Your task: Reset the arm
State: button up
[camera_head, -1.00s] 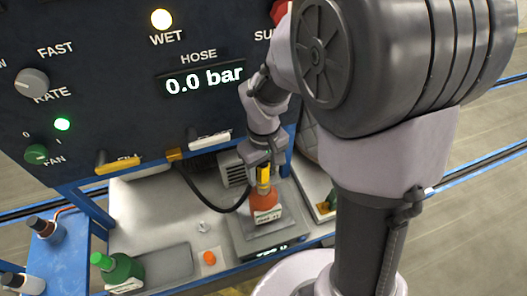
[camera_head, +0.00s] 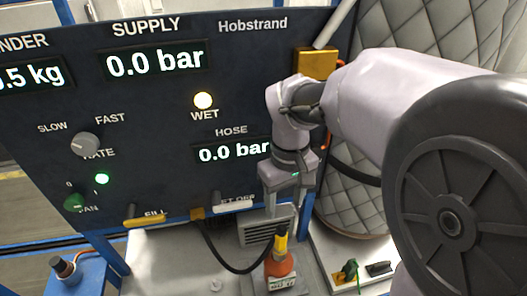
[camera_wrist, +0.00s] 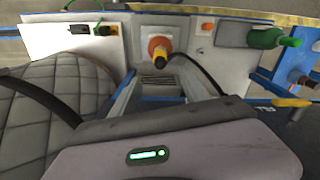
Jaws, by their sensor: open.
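My gripper (camera_head: 284,207) is open and empty, pointing down in front of the dark panel. It is above the orange bottle (camera_head: 279,276) with a yellow top (camera_head: 281,243), and apart from it. The bottle stands upright with a white label; its base is cut off by the head view's lower edge. In the wrist view my gripper (camera_wrist: 158,72) has its two fingers wide apart, with the bottle's yellow top (camera_wrist: 159,55) beyond and between them. A black hose (camera_head: 222,258) runs from the panel's lower edge toward the bottle.
The control panel (camera_head: 120,110) shows a lit WET lamp (camera_head: 203,100) and hose and supply at 0.0 bar. A grey vent box (camera_head: 262,232) stands behind the bottle. A green bottle (camera_wrist: 265,38) lies on the bench in the wrist view. A quilted grey cover (camera_head: 400,35) is at right.

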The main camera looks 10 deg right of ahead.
jog(key=s+a+f+m+t+y+b, duration=0.1)
jog(key=s+a+f+m+t+b, duration=0.1)
jog(key=s+f+b, duration=0.4)
jog(key=s+a+f+m+t+y+b, duration=0.1)
jog(key=s+f+m+b, duration=0.4)
jog(key=b, duration=0.8)
notch_tip(320, 180, down, 2)
jog(key=s+a+t, duration=0.1)
jog(key=t, duration=0.1)
jog(key=shift+s+t, duration=0.3)
jog(key=shift+t, duration=0.1)
